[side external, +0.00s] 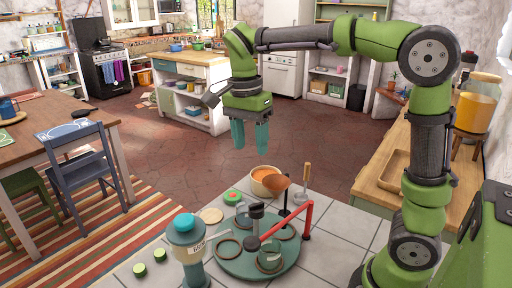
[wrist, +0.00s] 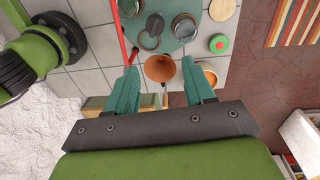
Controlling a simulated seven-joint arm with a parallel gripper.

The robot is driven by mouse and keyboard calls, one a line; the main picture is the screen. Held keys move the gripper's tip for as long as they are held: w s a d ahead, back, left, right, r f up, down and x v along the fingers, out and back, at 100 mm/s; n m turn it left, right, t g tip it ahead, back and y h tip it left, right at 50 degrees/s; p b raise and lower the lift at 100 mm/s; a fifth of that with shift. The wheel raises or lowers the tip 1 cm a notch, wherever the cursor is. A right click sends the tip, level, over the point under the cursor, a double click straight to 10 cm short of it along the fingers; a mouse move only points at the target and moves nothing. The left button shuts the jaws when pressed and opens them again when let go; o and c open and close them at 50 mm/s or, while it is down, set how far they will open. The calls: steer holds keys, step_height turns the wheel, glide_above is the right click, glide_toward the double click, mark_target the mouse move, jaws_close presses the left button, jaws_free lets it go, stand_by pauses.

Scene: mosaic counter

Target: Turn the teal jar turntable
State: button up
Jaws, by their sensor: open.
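The teal jar turntable (side external: 240,269) lies on the tiled counter at the lower middle of the side view, with several dark-rimmed rings on it. It also shows at the top of the wrist view (wrist: 172,46). A red bar (side external: 285,226) reaches over its right side and bends down at the counter; it shows in the wrist view too (wrist: 120,38). My gripper (side external: 250,143) hangs above and behind the turntable, fingers down, open and empty. In the wrist view its teal fingers (wrist: 159,72) are spread apart. It is clear of the turntable.
A copper funnel (side external: 275,187) stands behind the turntable, beside an orange-filled bowl (side external: 266,175). Green lids (side external: 140,270) and a green-and-red piece (side external: 232,197) lie left. A wooden rod (side external: 306,182) stands upright at back right.

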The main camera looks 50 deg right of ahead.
steer(key=shift+s+a+r+t, duration=0.2)
steer(key=shift+s+r, duration=0.25)
steer(key=shift+s, duration=0.1)
steer(key=shift+s+a+r+t, duration=0.15)
steer(key=shift+s+r+t, duration=0.05)
steer(key=shift+s+r, duration=0.25)
steer(key=shift+f, duration=0.1)
